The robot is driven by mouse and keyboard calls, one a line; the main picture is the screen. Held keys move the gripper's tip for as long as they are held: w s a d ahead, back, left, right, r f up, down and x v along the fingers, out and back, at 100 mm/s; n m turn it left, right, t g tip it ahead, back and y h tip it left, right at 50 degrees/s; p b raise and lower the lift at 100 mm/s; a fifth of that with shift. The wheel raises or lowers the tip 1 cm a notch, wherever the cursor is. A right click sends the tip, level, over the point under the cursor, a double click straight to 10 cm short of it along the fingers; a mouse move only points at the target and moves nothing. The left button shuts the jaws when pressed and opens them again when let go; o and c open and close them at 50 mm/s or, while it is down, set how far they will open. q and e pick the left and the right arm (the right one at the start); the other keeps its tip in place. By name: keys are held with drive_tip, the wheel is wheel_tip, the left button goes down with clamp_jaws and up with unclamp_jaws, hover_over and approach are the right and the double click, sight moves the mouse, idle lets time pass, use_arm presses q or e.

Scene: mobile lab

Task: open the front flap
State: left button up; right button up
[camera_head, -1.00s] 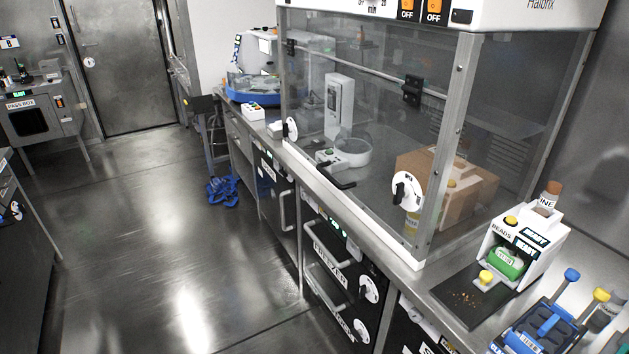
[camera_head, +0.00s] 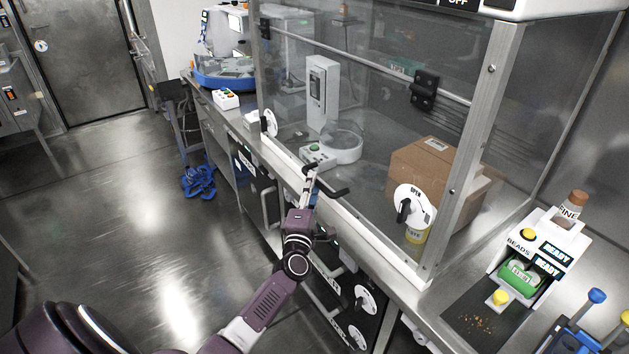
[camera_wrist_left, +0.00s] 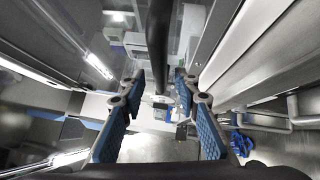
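The front flap (camera_head: 345,110) is the clear front panel of the hood and hangs down, with its lower edge at the worktop. A black bar handle (camera_head: 328,184) sticks out near its bottom edge. My left gripper (camera_head: 311,176) is at the handle's left part. In the left wrist view the gripper (camera_wrist_left: 160,90) is open, its blue-padded fingers on either side of the black handle bar (camera_wrist_left: 159,45). Whether a pad touches the bar cannot be told. A white round latch with a black knob (camera_head: 412,205) sits at the flap's right, another (camera_head: 269,122) at the left. My right gripper is not in view.
Inside the hood stand a cardboard box (camera_head: 425,165) and a white device (camera_head: 322,90). A beads dispenser (camera_head: 535,255) stands on the counter at the right. Freezer drawers with white knobs (camera_head: 364,301) lie below the counter.

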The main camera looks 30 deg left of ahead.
use_arm(q)
drive_tip(key=shift+x, duration=1.2)
clamp_jaws()
